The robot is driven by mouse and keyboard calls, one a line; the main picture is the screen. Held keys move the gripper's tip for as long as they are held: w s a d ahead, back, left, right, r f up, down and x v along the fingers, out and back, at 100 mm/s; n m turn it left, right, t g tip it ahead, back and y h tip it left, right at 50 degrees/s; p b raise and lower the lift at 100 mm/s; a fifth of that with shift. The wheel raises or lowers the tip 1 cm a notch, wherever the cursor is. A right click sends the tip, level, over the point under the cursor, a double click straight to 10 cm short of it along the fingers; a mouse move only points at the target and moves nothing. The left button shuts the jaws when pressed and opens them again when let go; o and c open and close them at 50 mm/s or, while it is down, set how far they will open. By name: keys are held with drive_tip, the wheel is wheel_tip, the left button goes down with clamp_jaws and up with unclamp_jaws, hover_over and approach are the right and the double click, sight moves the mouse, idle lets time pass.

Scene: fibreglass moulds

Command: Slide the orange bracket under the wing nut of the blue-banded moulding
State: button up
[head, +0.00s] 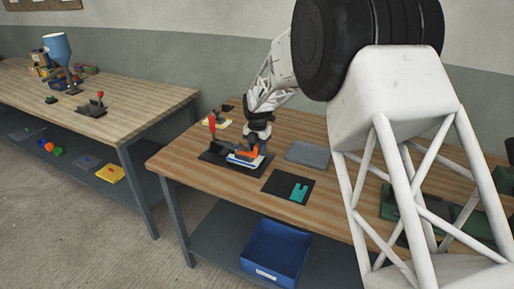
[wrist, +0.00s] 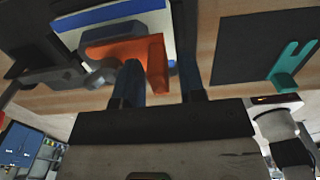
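The orange bracket (wrist: 152,62) lies on the white moulding with blue bands (wrist: 120,12) in the wrist view. Its flat part reaches left under a grey piece (wrist: 112,43), and a tab points toward my gripper. I cannot tell whether the grey piece is the wing nut. My gripper (wrist: 162,72) is open, its fingers on either side of the tab, with a visible gap to the right finger. In the head view the bracket (head: 245,153) and moulding (head: 246,162) sit on a dark fixture with my gripper (head: 258,140) right over them, hiding part.
A red-handled clamp (head: 212,131) stands left of the moulding. A teal forked bracket (head: 299,192) lies on a black mat (head: 276,183) to the right. A grey tray (head: 308,153) lies behind the mat. A blue bin (head: 275,252) is on the lower shelf.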

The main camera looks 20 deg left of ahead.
drive_tip(key=shift+a+r, duration=0.1)
drive_tip(key=shift+r, duration=0.05)
drive_tip(key=shift+r, duration=3.8)
drive_tip(key=shift+d, duration=0.2)
